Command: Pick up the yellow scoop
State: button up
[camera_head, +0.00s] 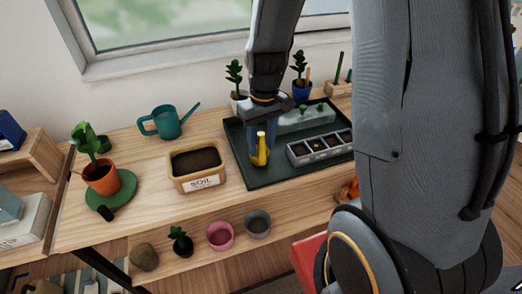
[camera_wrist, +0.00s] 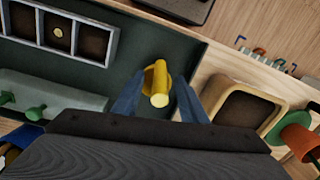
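The yellow scoop (camera_head: 260,154) stands on the dark green tray (camera_head: 238,146), near its left part, with its handle end upward. In the wrist view the scoop (camera_wrist: 157,78) lies between the two blue-grey fingers of my gripper (camera_wrist: 157,88). My gripper (camera_head: 262,132) points down at the scoop from above. The fingers are spread, one on each side of the handle, with tray surface showing between them and the scoop. I cannot tell exactly how far down the fingertips reach.
The soil box (camera_head: 197,182) stands just left of the tray. A grey seed tray (camera_head: 322,150) sits right of the scoop, with a clear-lidded box (camera_head: 305,116) behind. A teal watering can (camera_head: 168,122) and a terracotta pot (camera_head: 102,180) stand further left. The wooden table front-left is mostly clear.

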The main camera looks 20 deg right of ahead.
jog(key=shift+f, duration=0.9)
grip_shut()
jog(key=shift+r, duration=0.1)
jog(key=shift+r+b, duration=0.65)
jog(key=shift+r, duration=4.3)
